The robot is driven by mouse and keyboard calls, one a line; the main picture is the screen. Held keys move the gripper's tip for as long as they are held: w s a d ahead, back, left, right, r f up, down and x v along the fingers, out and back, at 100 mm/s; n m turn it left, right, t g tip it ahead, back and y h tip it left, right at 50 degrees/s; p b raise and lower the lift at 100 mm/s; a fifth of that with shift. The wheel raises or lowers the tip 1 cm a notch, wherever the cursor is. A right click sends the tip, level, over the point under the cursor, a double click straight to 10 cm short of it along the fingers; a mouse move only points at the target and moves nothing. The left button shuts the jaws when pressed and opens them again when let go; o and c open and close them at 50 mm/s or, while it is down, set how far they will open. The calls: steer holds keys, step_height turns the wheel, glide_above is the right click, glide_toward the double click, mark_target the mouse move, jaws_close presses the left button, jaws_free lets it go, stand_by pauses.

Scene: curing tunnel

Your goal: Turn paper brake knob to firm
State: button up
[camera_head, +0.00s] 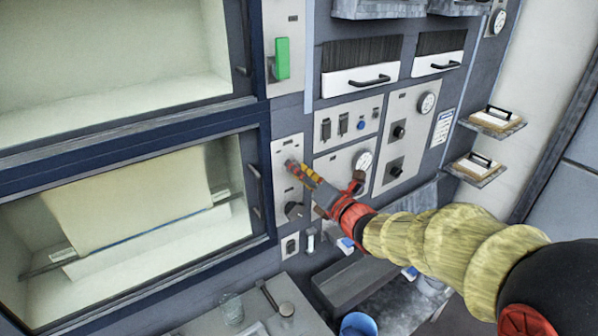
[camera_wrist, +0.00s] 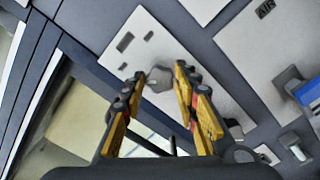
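A grey faceted knob (camera_wrist: 160,79) sits on a pale metal panel (camera_wrist: 143,52) in the wrist view. My gripper (camera_wrist: 158,74) is open, with one yellow-and-black finger on each side of this knob. I cannot tell whether the fingers touch it. In the head view my gripper (camera_head: 291,164) is at the upper part of the narrow panel (camera_head: 287,145) right of the lower window, and it hides most of the knob there. A dark knob (camera_head: 293,210) is lower on that panel. The labels are too small to read, so I cannot tell the knob's setting.
Window door handles (camera_head: 254,172) are just left of the panel. A green switch (camera_head: 282,58) is above. A counter (camera_head: 250,315) with a glass (camera_head: 232,308) is below.

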steer(key=c, duration=0.6)
steer(key=shift+c, duration=0.3)
steer(key=shift+f+m+b, duration=0.1)
steer(key=shift+m+b, duration=0.3)
steer(key=shift+b, duration=0.1)
steer(key=m+b, duration=0.2)
steer(key=m, duration=1.5)
steer(key=shift+f+b, duration=0.1)
steer(key=shift+b, duration=0.3)
steer(key=o, duration=1.2)
steer(key=shift+c, duration=0.2)
